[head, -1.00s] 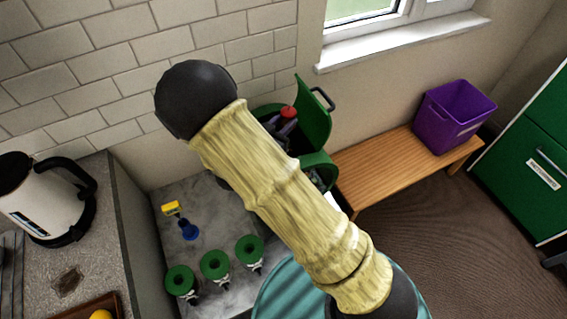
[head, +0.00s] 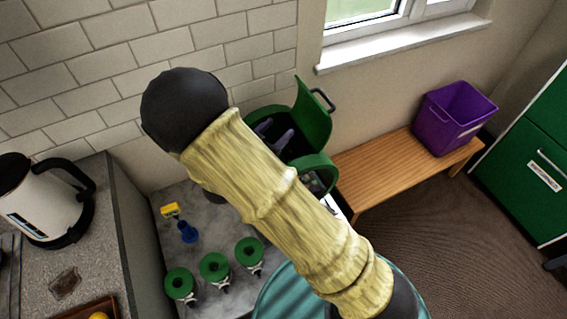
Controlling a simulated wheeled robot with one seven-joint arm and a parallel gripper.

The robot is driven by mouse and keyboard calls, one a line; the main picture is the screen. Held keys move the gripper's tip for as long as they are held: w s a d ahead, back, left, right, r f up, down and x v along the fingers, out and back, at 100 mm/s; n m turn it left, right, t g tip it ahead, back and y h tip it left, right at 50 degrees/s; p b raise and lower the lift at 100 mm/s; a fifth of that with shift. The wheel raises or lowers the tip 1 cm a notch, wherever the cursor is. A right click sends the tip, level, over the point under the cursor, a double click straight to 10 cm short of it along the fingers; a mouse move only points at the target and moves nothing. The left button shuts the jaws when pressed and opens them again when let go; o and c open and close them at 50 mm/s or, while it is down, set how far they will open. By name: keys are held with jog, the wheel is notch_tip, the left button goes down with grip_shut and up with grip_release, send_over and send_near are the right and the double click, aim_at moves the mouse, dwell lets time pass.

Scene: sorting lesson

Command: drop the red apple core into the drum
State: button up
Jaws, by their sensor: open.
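The green drum (head: 315,115) stands against the wall with its lid tipped up and a dark opening. My gripper (head: 274,132) is at this opening, with two dark fingers apart and nothing visible between them. My arm covers the drum's left and front parts. The red apple core is not in view; the inside of the drum is dark and mostly hidden, so I cannot tell where the core lies.
A green ring-shaped rim (head: 318,172) is beside my arm. Several green-topped items (head: 215,267) and a blue-and-yellow object (head: 187,232) are on the grey surface. A purple bin (head: 452,118) stands on a wooden bench (head: 385,170). A kettle (head: 40,205) is at left.

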jog(key=b+v, duration=0.2)
jog(key=v, duration=1.1)
jog(key=shift+s+a, duration=0.25)
jog(key=shift+w+r, duration=0.1)
jog(key=shift+w, duration=0.05)
jog(key=w+d+r+n+g+y+p, duration=0.1)
jog(key=w+d+n+g+y, duration=0.15)
jog(key=w+y, duration=0.3)
jog(key=w+d+n+g+y+p, duration=0.1)
jog(key=w+d+y, duration=0.25)
jog(key=w, duration=0.25)
jog(key=s+d+r+n+g+y+p, duration=0.1)
jog(key=s+d+n+g, duration=0.3)
jog(key=s+d, duration=1.1)
jog(key=d+g, duration=0.2)
jog(key=g, duration=0.1)
jog(key=shift+r+g+y, duration=0.35)
jog(key=shift+r+y, duration=0.05)
jog(key=shift+a, duration=0.1)
